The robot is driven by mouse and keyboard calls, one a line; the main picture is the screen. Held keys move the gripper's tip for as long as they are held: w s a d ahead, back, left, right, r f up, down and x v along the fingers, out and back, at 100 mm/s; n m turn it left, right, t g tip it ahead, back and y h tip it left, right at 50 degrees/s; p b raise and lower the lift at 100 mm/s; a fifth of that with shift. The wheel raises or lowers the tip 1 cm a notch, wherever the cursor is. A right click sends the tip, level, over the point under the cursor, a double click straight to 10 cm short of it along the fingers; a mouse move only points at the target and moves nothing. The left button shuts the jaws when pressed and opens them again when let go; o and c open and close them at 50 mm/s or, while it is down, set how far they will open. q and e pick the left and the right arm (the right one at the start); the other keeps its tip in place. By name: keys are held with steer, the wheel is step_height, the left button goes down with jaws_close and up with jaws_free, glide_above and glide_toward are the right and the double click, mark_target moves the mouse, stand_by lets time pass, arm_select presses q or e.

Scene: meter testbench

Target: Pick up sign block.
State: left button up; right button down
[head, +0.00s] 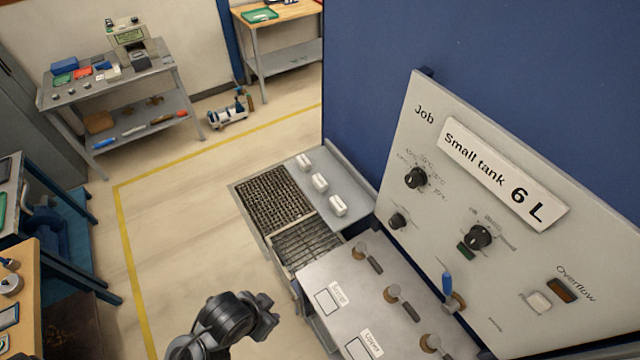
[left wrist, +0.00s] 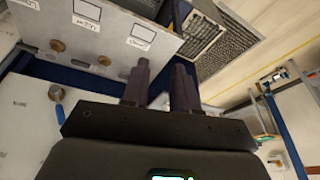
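Several white pieces could be the sign block. Three small white blocks (head: 320,182) stand in a row on a grey shelf (head: 318,158) beside the dark grates in the head view. A white plate reading "Small tank 6 L" (head: 490,165) is on the upright grey panel at the right. My left gripper (left wrist: 163,85) shows in the left wrist view with its two dark fingers apart and nothing between them. In the head view a black arm part, apparently my left one, is at the bottom, left of the bench and away from the blocks. My right gripper is not in view.
The panel (head: 408,125) carries black knobs, a blue-tipped lever (head: 447,284) and a white switch (head: 538,301). The bench top (head: 318,268) has brass-coloured valves and labels. Dark grates (head: 274,198) lie beside the shelf. Open floor is left of the bench.

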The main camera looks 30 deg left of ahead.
arm_select(q)
steer(key=o, duration=1)
steer(key=shift+d, duration=0.1)
steer(key=shift+c, duration=0.2)
steer(key=o, duration=0.3)
